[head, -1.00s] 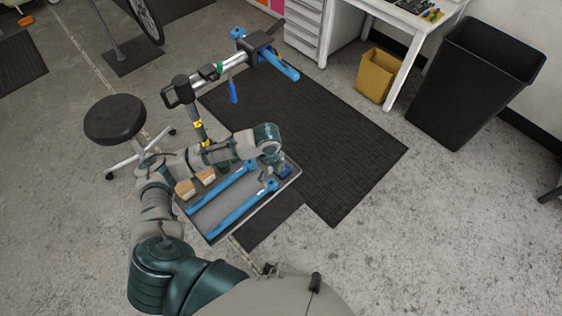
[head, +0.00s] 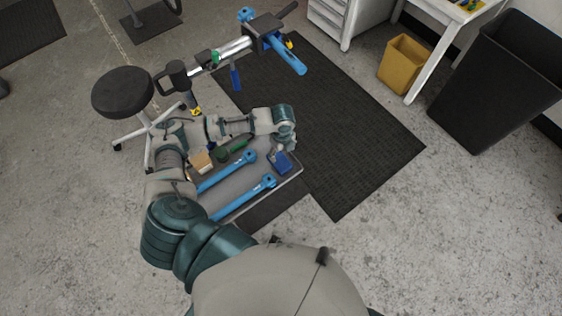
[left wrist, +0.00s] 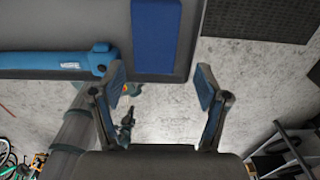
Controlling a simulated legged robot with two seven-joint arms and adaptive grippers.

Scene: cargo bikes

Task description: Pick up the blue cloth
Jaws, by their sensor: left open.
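The blue cloth (head: 282,163) is a small flat blue rectangle at the right end of the grey tray (head: 236,184). In the left wrist view the cloth (left wrist: 156,36) lies flat at the top middle, beyond my fingertips. My left gripper (left wrist: 161,80) is open and empty, with its two fingers apart. In the head view my left gripper (head: 287,140) hangs just behind the cloth and close to it, pointing down; its fingers are hard to make out there. No contact with the cloth shows. My right gripper is in neither view.
Two blue bar tools (head: 240,196) lie on the tray, with a wooden block (head: 201,162) and a green tool (head: 235,146) behind them. A repair stand (head: 236,48) rises behind the tray, and a black stool (head: 123,92) stands left. The dark mat (head: 345,135) to the right is clear.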

